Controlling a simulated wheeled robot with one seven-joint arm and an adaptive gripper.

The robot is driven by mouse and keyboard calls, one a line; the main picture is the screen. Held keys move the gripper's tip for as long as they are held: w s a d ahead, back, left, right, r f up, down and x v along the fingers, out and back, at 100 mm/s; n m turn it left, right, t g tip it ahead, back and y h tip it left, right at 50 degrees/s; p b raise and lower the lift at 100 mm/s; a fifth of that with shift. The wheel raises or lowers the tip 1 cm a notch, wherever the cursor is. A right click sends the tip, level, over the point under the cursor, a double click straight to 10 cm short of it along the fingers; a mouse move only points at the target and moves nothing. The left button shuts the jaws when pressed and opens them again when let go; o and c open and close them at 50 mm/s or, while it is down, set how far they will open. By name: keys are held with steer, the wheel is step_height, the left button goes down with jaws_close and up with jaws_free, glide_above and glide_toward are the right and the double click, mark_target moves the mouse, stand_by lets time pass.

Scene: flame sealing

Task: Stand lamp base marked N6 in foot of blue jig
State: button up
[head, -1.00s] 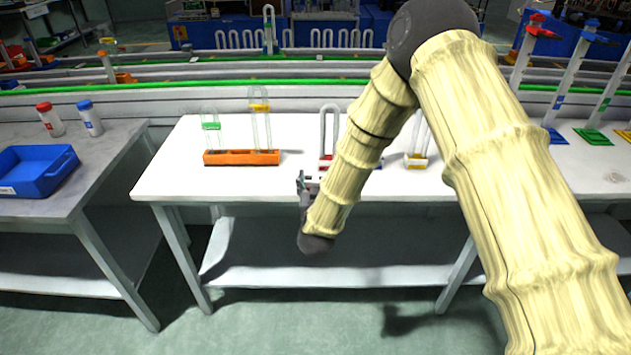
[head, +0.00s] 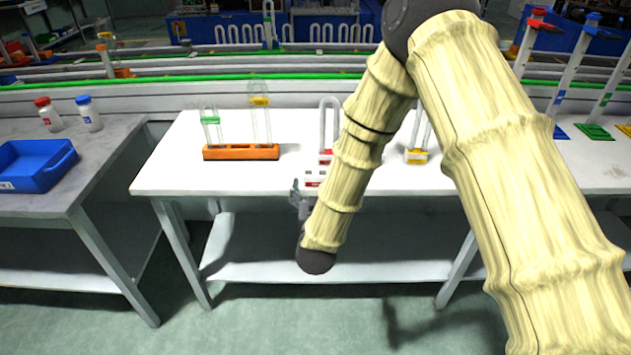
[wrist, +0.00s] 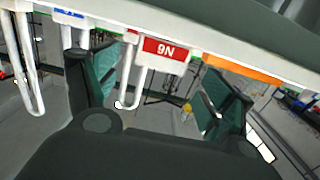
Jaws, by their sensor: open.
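The lamp base (head: 315,179) is a small white block with a red label, at the front edge of the white table. In the wrist view, which is upside down, its red label (wrist: 165,49) reads N6 inverted. My gripper (head: 298,193) is open and empty at the table's front edge, just left of the block. In the wrist view the block shows beyond and between the spread fingers (wrist: 155,95), apart from them.
An orange rack (head: 241,153) holding glass tubes is at left. The table's front left is clear.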

steer(key=shift+s+r, duration=0.15)
steer(key=shift+s, duration=2.6)
